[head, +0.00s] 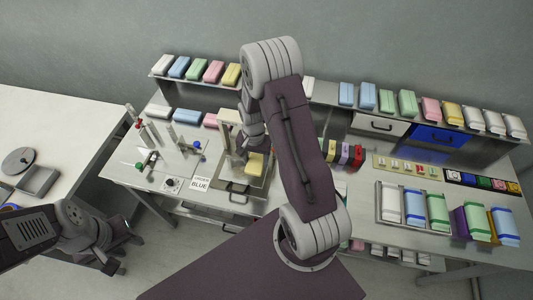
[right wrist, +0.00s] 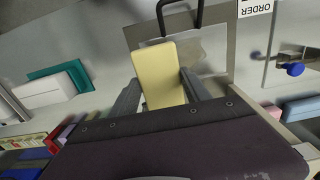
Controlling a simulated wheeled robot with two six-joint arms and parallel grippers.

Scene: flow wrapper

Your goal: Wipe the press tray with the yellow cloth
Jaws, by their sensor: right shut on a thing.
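The yellow cloth (right wrist: 158,72) is a pale yellow block-like pad between the two fingers of my right gripper (right wrist: 162,95), which is shut on it. In the head view the cloth (head: 256,162) shows over the press tray (head: 260,183), beside the press column. The right wrist view shows the tray (right wrist: 218,48) behind the cloth; I cannot tell whether they touch. My right arm hides much of the press in the head view. My left gripper (head: 122,226) is at the lower left, off the bench, and its fingers are too unclear to read.
An "ORDER BLUE" sign (head: 200,184) stands left of the tray. Small valve stands with coloured knobs (head: 148,160) are further left. A back shelf (head: 325,97) holds coloured packs. A rack of packs (head: 390,203) is at right. A white table (head: 50,120) is at left.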

